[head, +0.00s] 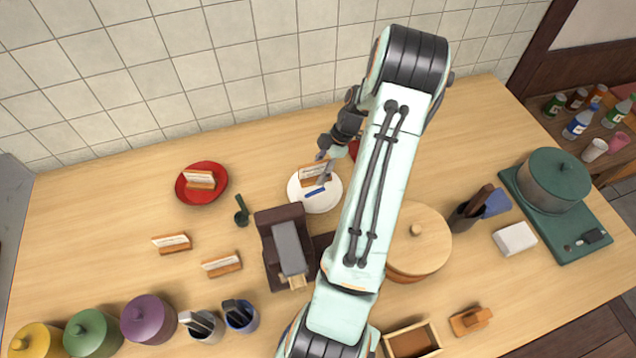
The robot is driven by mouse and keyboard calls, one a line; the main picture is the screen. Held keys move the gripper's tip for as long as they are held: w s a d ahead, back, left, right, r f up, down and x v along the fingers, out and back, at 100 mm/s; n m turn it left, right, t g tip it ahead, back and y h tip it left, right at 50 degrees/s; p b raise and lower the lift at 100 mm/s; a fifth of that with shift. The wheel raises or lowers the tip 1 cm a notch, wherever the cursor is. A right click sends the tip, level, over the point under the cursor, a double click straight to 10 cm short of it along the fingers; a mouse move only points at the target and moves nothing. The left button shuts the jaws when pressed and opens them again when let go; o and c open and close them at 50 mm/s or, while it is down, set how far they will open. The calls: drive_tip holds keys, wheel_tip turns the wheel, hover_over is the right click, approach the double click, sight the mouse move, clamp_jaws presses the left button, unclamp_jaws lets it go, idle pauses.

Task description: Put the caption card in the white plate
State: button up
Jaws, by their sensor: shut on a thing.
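The white plate (298,202) lies near the middle of the table, partly covered by my gripper and a card. A caption card (311,174), white with an orange-brown wooden base, is at the plate's far part. My gripper (323,168) is shut on this card, over the plate. I cannot tell whether the card's base touches the plate. A small blue item (315,192) shows over the plate in front of the card. Similar cards stand on the red plate (199,180) and on the table (172,243), with another nearer the front (221,264).
A dark green scoop (241,212) and a dark brown stand (272,244) are left of and before the plate. A round wooden-lidded tub (420,235) is to the right of my arm. Another red plate (354,150) is mostly hidden by my arm. The tabletop at back left is clear.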

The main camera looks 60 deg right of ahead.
sight(319, 191)
drive_tip(key=shift+f, duration=2.65)
drive_tip(key=shift+f, duration=0.15)
drive_tip(key=o, duration=1)
drive_tip(key=v, duration=1.2)
drive_tip(key=shift+r, duration=0.2)
drive_tip(key=shift+w+a, duration=0.1)
drive_tip(key=shift+w, duration=0.05)
